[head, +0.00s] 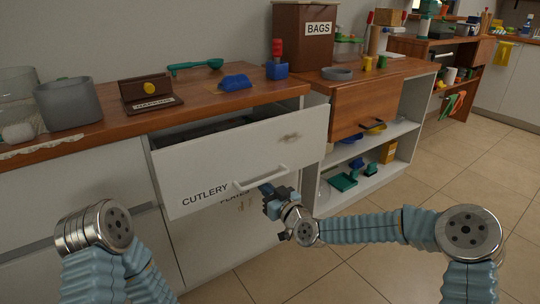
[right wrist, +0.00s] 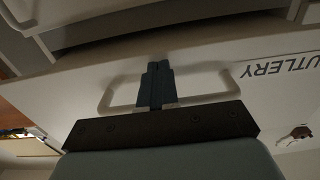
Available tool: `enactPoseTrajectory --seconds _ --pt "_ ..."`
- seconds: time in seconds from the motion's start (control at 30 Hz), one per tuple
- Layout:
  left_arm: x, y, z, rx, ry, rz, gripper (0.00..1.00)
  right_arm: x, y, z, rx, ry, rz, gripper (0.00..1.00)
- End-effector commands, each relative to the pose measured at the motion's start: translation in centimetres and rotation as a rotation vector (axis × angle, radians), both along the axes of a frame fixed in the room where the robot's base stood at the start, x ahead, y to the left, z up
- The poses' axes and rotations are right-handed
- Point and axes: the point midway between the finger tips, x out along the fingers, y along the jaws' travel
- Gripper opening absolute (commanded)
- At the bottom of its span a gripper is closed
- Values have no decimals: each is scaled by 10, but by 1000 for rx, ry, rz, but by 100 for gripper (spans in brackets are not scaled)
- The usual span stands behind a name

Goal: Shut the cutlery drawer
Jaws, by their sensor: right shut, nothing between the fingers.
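The cutlery drawer (head: 240,165) has a white front lettered "CUTLERY" and a pale bar handle (head: 262,178). It stands partly open below the counter, with a dark gap showing behind its top edge. In the right wrist view the shut fingers (right wrist: 155,85) point at the drawer front (right wrist: 215,70), overlapping the middle of the handle (right wrist: 115,95). Nothing is between the fingers. Whether they touch the front, I cannot tell. My left gripper is out of view; only part of that arm shows.
The wooden counter (head: 215,97) carries a grey pot (head: 68,104), a napkin holder (head: 148,90), a green ladle (head: 195,66) and blue items. An open shelf unit (head: 375,155) stands to the right. The tiled floor (head: 420,180) beyond my right arm is clear.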

Motion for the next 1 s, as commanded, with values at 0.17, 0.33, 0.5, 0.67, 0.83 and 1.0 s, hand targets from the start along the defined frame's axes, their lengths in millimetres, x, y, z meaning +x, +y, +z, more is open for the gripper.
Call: enactPoseTrajectory --seconds 0.17,0.33,0.5,0.67,0.83,1.0 --pt "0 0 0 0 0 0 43 0 0 0 0 0 0 0" --pt "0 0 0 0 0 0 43 0 0 0 0 0 0 0" --pt "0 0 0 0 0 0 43 0 0 0 0 0 0 0" --pt "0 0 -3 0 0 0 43 3 2 -1 0 0 0 0" --pt "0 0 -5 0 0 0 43 7 5 -1 0 0 0 0" --pt "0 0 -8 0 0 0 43 12 9 0 1 -1 0 0"
